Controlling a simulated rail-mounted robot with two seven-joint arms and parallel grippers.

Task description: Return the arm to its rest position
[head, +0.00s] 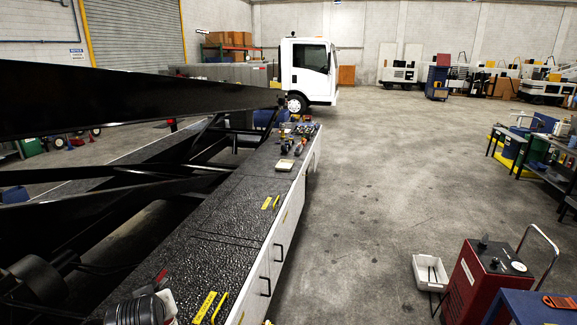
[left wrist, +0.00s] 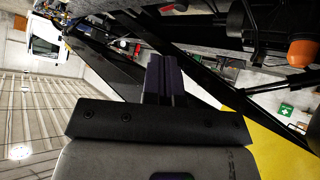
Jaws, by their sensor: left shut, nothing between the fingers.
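My left gripper (left wrist: 163,78) shows in the left wrist view, its two dark fingers pressed together with nothing between them. It is apart from the things behind it. That view is strongly turned, with the ceiling at the lower left. I cannot make out either gripper in the head view. My right gripper shows in no view. The belt loader (head: 215,235) fills the left of the head view, with a dark textured deck and a long raised black beam (head: 120,95).
Tools (head: 295,135) lie at the deck's far end. A white truck (head: 308,70) stands beyond; it also shows in the left wrist view (left wrist: 45,38). A red cart (head: 485,285) and white bin (head: 430,272) stand at lower right. The concrete floor (head: 390,180) between is clear.

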